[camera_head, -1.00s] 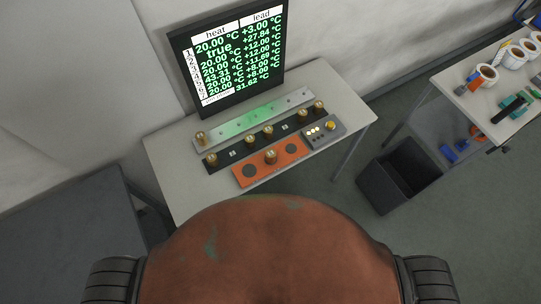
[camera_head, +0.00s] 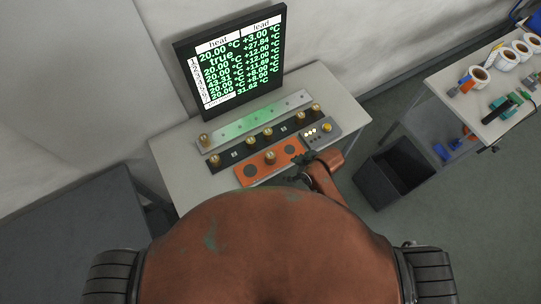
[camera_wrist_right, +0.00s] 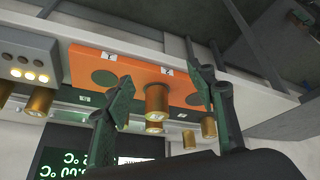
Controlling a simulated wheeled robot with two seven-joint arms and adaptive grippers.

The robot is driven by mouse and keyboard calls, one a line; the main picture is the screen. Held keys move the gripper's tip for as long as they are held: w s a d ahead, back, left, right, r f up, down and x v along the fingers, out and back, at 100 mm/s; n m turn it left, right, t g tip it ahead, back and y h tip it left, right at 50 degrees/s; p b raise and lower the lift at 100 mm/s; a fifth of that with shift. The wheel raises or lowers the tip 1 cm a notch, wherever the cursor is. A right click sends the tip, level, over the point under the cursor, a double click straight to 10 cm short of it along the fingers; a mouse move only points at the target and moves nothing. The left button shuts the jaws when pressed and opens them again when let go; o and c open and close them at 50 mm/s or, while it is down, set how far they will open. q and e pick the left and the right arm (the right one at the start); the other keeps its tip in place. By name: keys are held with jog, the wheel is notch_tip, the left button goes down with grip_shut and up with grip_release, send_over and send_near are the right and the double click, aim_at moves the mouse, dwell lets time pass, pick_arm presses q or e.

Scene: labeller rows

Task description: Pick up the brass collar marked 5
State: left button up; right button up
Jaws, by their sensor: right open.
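Several brass collars stand in rows on the table; their numbers are too small to read, so I cannot tell which is marked 5. One collar (camera_head: 270,159) stands on the orange plate (camera_head: 271,177) between two dark discs. In the right wrist view this collar (camera_wrist_right: 156,105) shows upside down, between my fingers in the picture. Other collars stand on the black rail, such as one (camera_head: 211,162) at its left end, and one (camera_head: 204,139) stands on the pale strip. My right gripper (camera_head: 303,158) is open and empty by the orange plate's right end. My left gripper is out of view.
A grey box with lit buttons and a yellow knob (camera_head: 327,128) stands close to my right gripper. A screen (camera_head: 232,62) stands behind the rows. A dark bin (camera_head: 394,172) is on the floor at right. A second table holds white rolls (camera_head: 480,77).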

jog(key=w+a+r+n, duration=0.1)
jog(key=a+r+n, duration=0.2)
jog(key=a+n, duration=0.3)
jog(key=r+n+g+h, duration=0.2)
jog(key=n+g+h, duration=0.15)
jog(key=n, duration=0.95)
send_over(270, 154)
jog(key=shift+s+a+f+t+h, duration=0.1)
jog(key=shift+a+f+t+h, duration=0.05)
jog(key=shift+a+t+h, duration=0.1)
jog(key=shift+w+d, duration=0.25)
jog(key=shift+d+f+n, duration=0.1)
jog(key=shift+n, duration=0.2)
jog(key=f, duration=0.2)
jog(key=f+p, duration=0.1)
jog(key=f, duration=0.2)
jog(key=f+p, duration=0.1)
jog(key=f, duration=0.1)
jog(key=shift+s+f, duration=0.2)
jog(key=shift+s, duration=0.05)
jog(key=shift+c, duration=0.4)
